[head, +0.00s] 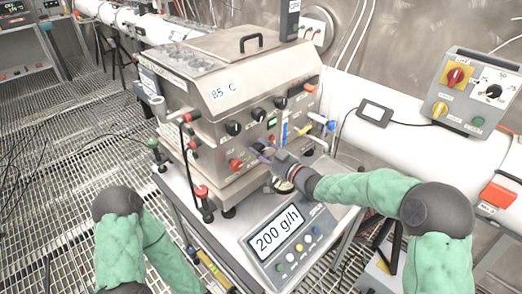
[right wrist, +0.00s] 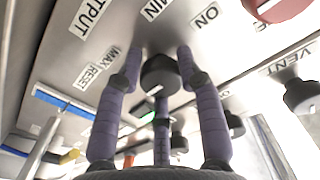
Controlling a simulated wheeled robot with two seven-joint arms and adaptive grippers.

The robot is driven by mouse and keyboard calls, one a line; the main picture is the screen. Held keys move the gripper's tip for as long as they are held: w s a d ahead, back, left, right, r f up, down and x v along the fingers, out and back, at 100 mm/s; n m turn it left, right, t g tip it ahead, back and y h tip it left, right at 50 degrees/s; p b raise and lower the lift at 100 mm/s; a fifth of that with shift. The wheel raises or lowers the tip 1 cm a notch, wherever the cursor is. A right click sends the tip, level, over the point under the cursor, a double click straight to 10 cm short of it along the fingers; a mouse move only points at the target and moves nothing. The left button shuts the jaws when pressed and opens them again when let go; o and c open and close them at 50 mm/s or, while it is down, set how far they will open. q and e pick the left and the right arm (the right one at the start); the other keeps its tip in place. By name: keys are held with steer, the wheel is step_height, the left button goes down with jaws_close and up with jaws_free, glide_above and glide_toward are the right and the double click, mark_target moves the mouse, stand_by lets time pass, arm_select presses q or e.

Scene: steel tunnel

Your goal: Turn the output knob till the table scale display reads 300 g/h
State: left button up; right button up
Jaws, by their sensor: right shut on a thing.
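The table scale (head: 283,268) stands on the front of the bench, and its display (head: 279,230) reads 200 g/h. The output knob (right wrist: 160,74) is black and round, on the machine's front panel, with OUTPUT, MIN and MAX lettering around it in the right wrist view. My right gripper (head: 262,155) reaches the lower front panel in the head view; its purple fingers (right wrist: 160,62) are closed around the knob's sides. In the head view the knob is hidden by the gripper. My left arm shows at the lower left, but its gripper is out of view.
The steel machine (head: 175,95) carries several other knobs and a label reading 85 °C. A red knob (head: 236,165) sits left of my right gripper. A grey control box (head: 475,90) stands on the white pipe at right. Grated floor (head: 50,190) is open at left.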

steer(key=m+p, duration=0.4)
steer(key=p, duration=0.1)
steer(key=shift+s+a+f+m+p, duration=0.1)
steer(key=shift+s+a+m+p, duration=0.05)
steer(key=shift+m+p, duration=1.3)
steer(key=shift+m, duration=0.05)
steer(key=shift+s+f+m+p, duration=0.1)
steer(key=shift+f+m+p, duration=0.05)
steer(key=shift+m+p, duration=1)
steer(key=shift+a+f+m, duration=0.1)
steer(key=shift+m, duration=0.15)
steer(key=o, duration=1)
steer(key=shift+o, duration=0.7)
steer(key=shift+r, duration=0.2)
